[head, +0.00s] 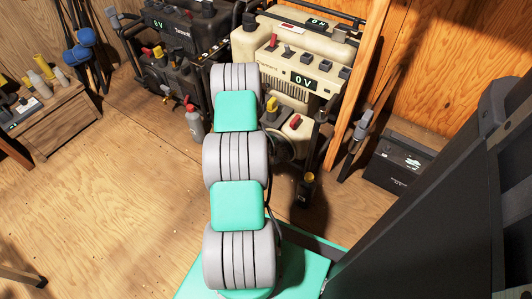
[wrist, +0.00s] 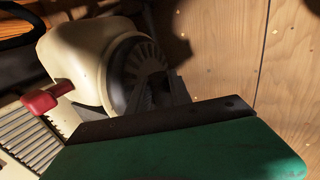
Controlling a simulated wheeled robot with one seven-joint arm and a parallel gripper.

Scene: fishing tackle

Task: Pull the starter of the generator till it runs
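The beige generator (head: 318,50) stands at the back centre in the head view, its display (head: 303,81) reading 0 V. A red-tipped lever (head: 295,121) sits low on its front; a red lever also shows in the wrist view (wrist: 45,98). In the wrist view a beige housing (wrist: 75,55) carries a round dark vented cover (wrist: 135,70), probably the starter side. My gripper (wrist: 160,88) is right in front of this cover, its dark fingers overlapping it. Contact and finger gap are unclear, and no starter handle can be made out. In the head view my arm hides the gripper.
A black generator (head: 180,35), also showing 0 V, stands left of the beige one. A small red-topped bottle (head: 194,125) is near it. A wooden post (head: 355,80) and a black box (head: 398,160) are at right.

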